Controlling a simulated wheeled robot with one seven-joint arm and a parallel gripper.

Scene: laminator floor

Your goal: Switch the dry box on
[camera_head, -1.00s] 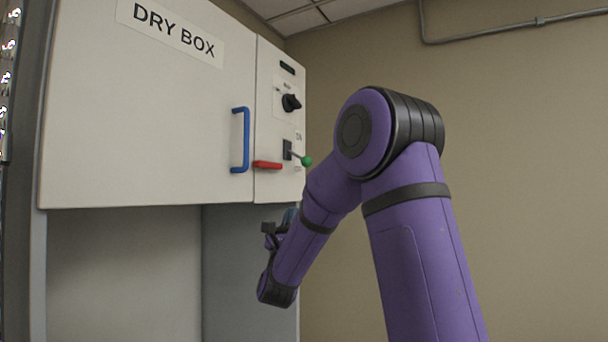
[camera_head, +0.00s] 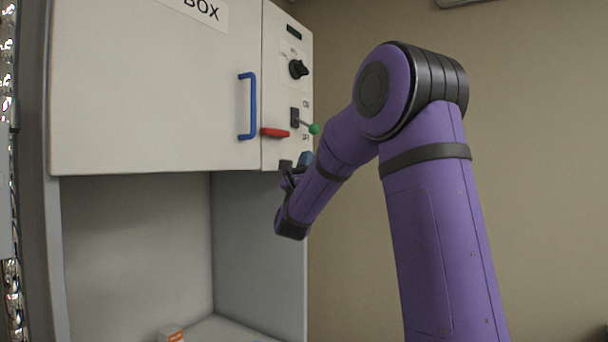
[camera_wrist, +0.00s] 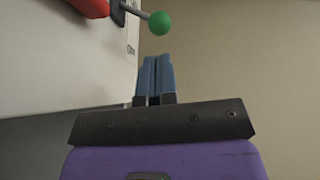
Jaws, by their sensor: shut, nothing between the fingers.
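The dry box (camera_head: 150,100) is a white cabinet with a narrow control panel at its right. A toggle lever with a green ball end (camera_head: 314,129) sticks out of a black slot between small ON and OFF marks. The green ball also shows in the wrist view (camera_wrist: 160,23), just beyond my fingertips and apart from them. My gripper (camera_head: 304,158) is below the lever in the head view, partly hidden by my arm. In the wrist view its blue fingers (camera_wrist: 155,60) are together and empty.
A red handle (camera_head: 275,132) sits left of the lever, and a blue door handle (camera_head: 247,106) is further left. A black rotary knob (camera_head: 298,69) is above. An open bay lies below, with a small box (camera_head: 171,333) in it.

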